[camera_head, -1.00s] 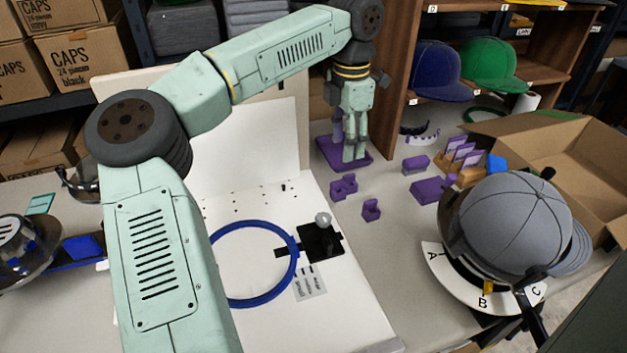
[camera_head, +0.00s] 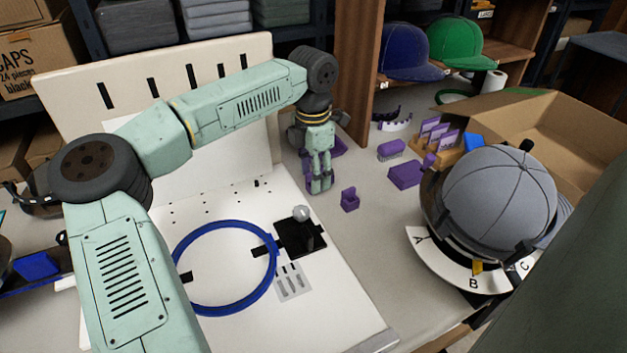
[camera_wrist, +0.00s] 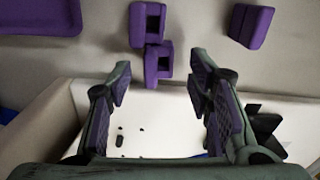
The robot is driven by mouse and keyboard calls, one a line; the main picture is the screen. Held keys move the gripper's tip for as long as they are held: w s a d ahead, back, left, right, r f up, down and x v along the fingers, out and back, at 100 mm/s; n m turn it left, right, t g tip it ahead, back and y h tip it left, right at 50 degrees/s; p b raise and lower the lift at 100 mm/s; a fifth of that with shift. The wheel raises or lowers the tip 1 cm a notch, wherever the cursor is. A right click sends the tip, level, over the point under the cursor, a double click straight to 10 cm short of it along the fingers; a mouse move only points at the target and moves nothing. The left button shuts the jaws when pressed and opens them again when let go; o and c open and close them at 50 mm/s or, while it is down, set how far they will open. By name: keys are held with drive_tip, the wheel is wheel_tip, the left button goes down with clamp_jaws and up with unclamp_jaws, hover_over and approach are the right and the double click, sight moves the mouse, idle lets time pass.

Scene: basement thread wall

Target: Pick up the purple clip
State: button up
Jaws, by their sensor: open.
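My gripper (camera_head: 320,186) points down, its fingers apart, low over the grey bench just beyond the white board's edge. In the wrist view my open gripper (camera_wrist: 163,85) has two small purple clips ahead of and between its fingertips. One clip (camera_wrist: 147,20) has a dark opening; the other clip (camera_wrist: 157,64) touches or adjoins it, nearer me. Nothing is held. In the head view the fingers largely hide this pair. Another purple clip (camera_head: 349,200) stands apart, just right of the gripper; a purple piece in the wrist view (camera_wrist: 251,24) appears to be it.
A purple slab (camera_wrist: 40,14) lies at the wrist view's upper left. Purple blocks (camera_head: 404,174) and a grey cap on a stand (camera_head: 500,195) are to the right. The white board (camera_head: 340,310) carries a blue hoop (camera_head: 272,285) and a black plate with a knob (camera_head: 300,238).

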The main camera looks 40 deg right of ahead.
wheel_tip(320, 180, down, 2)
drive_tip(key=shift+f, duration=0.1)
drive_tip(key=shift+c, duration=0.4)
drive_tip(key=c, duration=0.8)
wheel_tip(320, 180, up, 28)
drive_tip(key=shift+r+p, duration=0.1)
drive_tip(key=shift+p, duration=0.2)
